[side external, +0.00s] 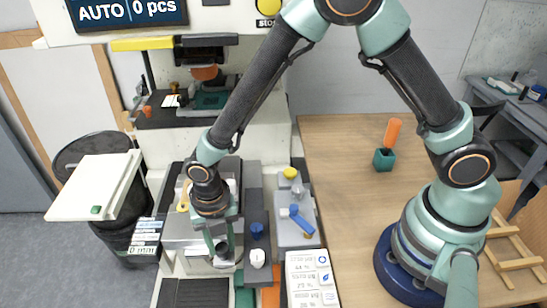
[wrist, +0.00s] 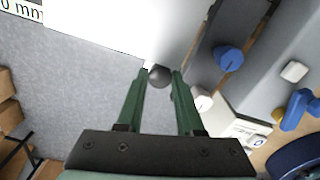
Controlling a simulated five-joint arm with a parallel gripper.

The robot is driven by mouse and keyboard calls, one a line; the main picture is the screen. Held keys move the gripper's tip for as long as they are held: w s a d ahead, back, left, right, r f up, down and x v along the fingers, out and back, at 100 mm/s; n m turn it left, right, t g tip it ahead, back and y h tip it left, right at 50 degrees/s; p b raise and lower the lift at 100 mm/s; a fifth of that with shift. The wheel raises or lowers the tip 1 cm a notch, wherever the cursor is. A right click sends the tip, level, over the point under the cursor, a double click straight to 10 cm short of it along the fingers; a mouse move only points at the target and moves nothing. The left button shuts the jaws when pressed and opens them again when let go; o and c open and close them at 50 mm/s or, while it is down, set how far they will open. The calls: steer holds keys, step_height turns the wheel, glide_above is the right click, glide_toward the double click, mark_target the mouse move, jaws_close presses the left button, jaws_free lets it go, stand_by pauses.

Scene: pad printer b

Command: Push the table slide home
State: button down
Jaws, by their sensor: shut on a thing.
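My gripper (side external: 221,247) reaches down at the front of the pad printer, over a pale grey table slide (side external: 182,232). In the wrist view my gripper (wrist: 159,77) has its two green fingers closed on a dark round knob (wrist: 159,75). The knob sits at the edge of a bright white surface (wrist: 130,28), which looks like the slide's face. The fingers and arm hide part of the slide in the side view. I cannot tell how far in the slide is.
A blue knob (side external: 257,230) and a white knob (side external: 257,258) stand right of my gripper. A grey unit with a blue lever (side external: 301,221) is beyond them. The wooden table (side external: 340,190) has clear room.

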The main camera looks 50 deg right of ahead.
steer(key=w+d, duration=0.7)
steer(key=shift+w+d, duration=0.25)
steer(key=shift+w, duration=0.05)
steer(key=c, duration=0.5)
jaws_free()
steer(key=shift+c, duration=0.2)
step_height(320, 180, up, 12)
steer(key=shift+r, duration=0.1)
